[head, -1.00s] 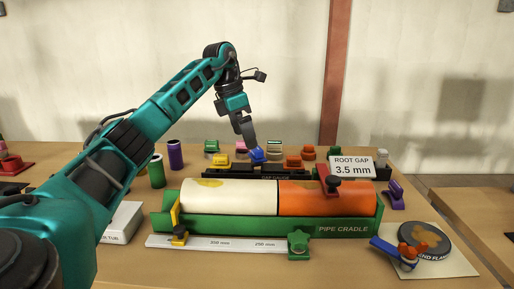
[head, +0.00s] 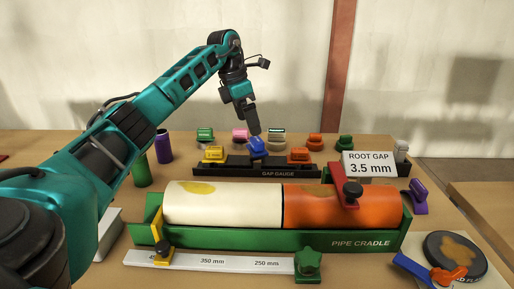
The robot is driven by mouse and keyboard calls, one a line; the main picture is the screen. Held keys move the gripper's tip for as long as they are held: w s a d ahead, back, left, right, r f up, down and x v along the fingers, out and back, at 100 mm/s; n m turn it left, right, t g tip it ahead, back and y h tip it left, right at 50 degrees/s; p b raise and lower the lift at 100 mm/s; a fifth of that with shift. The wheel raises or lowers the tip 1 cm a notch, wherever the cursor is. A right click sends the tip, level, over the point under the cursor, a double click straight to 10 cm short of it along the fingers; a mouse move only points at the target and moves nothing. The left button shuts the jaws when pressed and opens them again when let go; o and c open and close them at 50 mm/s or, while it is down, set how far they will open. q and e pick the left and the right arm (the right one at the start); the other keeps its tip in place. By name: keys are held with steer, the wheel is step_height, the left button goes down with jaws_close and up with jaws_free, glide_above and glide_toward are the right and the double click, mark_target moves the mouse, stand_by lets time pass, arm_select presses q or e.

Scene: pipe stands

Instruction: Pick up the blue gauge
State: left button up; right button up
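The blue gauge (head: 257,147) is at the middle of the black gap gauge rack (head: 227,171), between a yellow gauge (head: 214,154) and an orange gauge (head: 299,156). My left gripper (head: 254,131) points down right at the top of the blue gauge. Its fingers overlap in this view, so I cannot tell whether they are open or shut, or whether they touch the gauge. The blue gauge's lower edge is hard to make out against the rack. My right gripper is not in view.
The green pipe cradle (head: 370,241) with a cream pipe (head: 225,207) and an orange pipe (head: 310,207) stands in front of the rack. A "ROOT GAP 3.5 mm" sign (head: 368,164) stands at right. Several coloured pieces line the table's back.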

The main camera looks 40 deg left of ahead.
mark_target(255, 139)
arm_select(q)
steer(key=x, duration=0.3)
steer(key=shift+f, duration=0.25)
steer(key=x, duration=0.3)
steer(key=b+x, duration=0.1)
steer(key=shift+w+d+f, duration=0.15)
steer(key=shift+d+f, duration=0.05)
steer(key=shift+d, duration=0.2)
steer(key=shift+w+f, duration=0.1)
steer(key=shift+f, duration=0.3)
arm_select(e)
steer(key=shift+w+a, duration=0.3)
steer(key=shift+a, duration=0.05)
arm_select(q)
steer(key=shift+c, duration=0.4)
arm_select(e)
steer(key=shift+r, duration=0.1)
arm_select(q)
steer(key=c, duration=0.6)
steer(key=shift+r, duration=0.1)
steer(key=c, duration=0.4)
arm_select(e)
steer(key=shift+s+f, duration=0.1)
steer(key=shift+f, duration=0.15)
